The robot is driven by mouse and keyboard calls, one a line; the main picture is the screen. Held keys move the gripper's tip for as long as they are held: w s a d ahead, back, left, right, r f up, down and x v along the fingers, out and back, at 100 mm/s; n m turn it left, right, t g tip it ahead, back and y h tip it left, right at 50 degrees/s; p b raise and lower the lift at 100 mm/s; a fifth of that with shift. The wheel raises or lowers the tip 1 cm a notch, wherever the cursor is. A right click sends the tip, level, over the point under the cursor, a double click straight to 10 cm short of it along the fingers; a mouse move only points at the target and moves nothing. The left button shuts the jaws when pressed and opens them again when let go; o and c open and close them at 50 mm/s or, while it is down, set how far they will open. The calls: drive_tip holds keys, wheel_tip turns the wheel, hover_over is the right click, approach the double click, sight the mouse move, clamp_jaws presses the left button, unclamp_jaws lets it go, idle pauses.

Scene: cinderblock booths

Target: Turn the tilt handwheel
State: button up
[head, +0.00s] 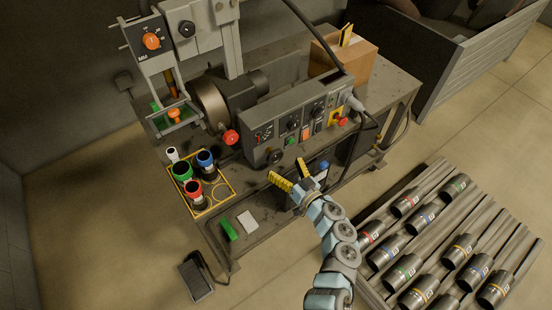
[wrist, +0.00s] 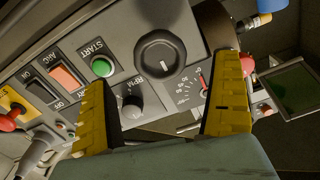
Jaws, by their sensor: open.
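The tilt handwheel (wrist: 162,56) appears to be the round black knob with a pale line on the grey control panel (wrist: 215,35). Beside it is a scale with a red pointer (wrist: 203,80). In the head view, the handwheel (head: 274,156) is at the panel's lower left. The right finger hides part of the panel near the scale.
An RPM knob (wrist: 131,107), green START button (wrist: 102,66) and orange switch (wrist: 66,77) sit close by. A red ball knob (head: 231,137) sticks out left of the panel. Coloured holders (head: 205,160) stand left on the bench. A rack of cylinders (head: 425,240) is at right.

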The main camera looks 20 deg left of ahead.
sight(277, 159)
drive_tip(key=shift+b+x, duration=0.45)
drive_tip(key=shift+x, duration=2.05)
drive_tip(key=c, duration=1.2)
